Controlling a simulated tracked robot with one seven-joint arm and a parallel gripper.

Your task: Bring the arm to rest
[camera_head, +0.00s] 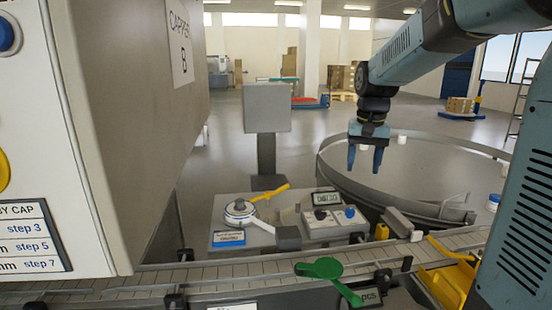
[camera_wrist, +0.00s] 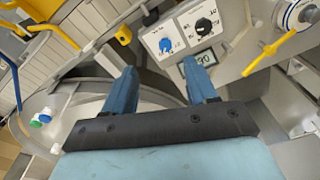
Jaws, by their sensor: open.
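My gripper (camera_head: 365,160) hangs pointing down from my blue-grey arm (camera_head: 410,50), in front of the left rim of the round turntable (camera_head: 430,160) in the head view. Its two blue fingers are apart with nothing between them. In the wrist view my gripper (camera_wrist: 163,88) also shows open and empty. Beyond its fingertips is the control box (camera_wrist: 185,38) with a blue knob and a black knob. The same control box (camera_head: 333,228) stands below my gripper in the head view. No held object shows.
A conveyor (camera_head: 100,291) runs along the front, with a green lever (camera_head: 320,268) and a yellow part (camera_head: 450,285). A dial device with a yellow handle (camera_head: 240,212) stands left of the control box. A large capper cabinet (camera_head: 135,110) fills the left. Open floor lies behind.

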